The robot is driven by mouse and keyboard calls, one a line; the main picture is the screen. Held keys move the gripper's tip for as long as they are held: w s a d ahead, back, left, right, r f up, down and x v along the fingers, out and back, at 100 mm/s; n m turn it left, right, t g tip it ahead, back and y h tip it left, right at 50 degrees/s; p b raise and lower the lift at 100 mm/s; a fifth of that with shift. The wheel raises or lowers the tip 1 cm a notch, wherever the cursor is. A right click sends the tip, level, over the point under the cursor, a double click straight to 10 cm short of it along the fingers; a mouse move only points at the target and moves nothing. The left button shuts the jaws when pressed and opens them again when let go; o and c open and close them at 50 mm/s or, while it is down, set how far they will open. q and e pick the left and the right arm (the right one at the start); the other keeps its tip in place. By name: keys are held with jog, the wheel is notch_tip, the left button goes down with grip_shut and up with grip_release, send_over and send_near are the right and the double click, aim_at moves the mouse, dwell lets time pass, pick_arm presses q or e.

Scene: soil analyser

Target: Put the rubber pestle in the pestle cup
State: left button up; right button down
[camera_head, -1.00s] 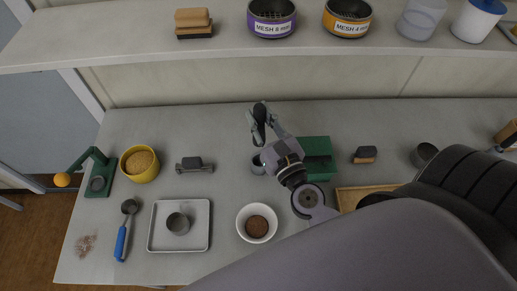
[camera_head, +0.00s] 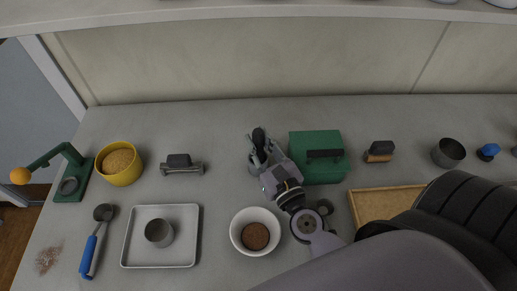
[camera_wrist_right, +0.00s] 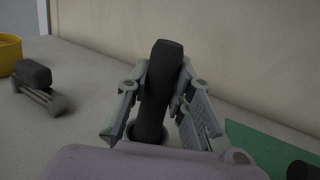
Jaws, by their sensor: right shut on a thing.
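The black rubber pestle (camera_head: 259,138) is upright between the fingers of my right gripper (camera_head: 261,151), which is shut on it. In the right wrist view the pestle (camera_wrist_right: 157,88) stands between both fingers, leaning slightly. Its lower end meets the rim of a small grey metal cup (camera_wrist_right: 131,131), mostly hidden behind my wrist. The end appears to be at or inside the mouth; how deep it sits is hidden. In the head view the cup (camera_head: 253,168) is largely covered by the gripper. My left gripper is not in view.
A green box (camera_head: 318,170) stands close to the right of the gripper. A white bowl (camera_head: 254,232) with brown soil is in front. A grey tray (camera_head: 184,250) with a metal cup lies front left. Bench is clear behind the gripper.

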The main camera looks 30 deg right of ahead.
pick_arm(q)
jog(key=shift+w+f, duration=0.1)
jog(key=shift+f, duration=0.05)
pick_arm(e)
jog(key=shift+f, duration=0.15)
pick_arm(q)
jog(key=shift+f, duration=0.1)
pick_arm(e)
jog(key=shift+f, duration=0.1)
jog(key=shift+f, duration=0.15)
jog(key=c, duration=1.4)
grip_release()
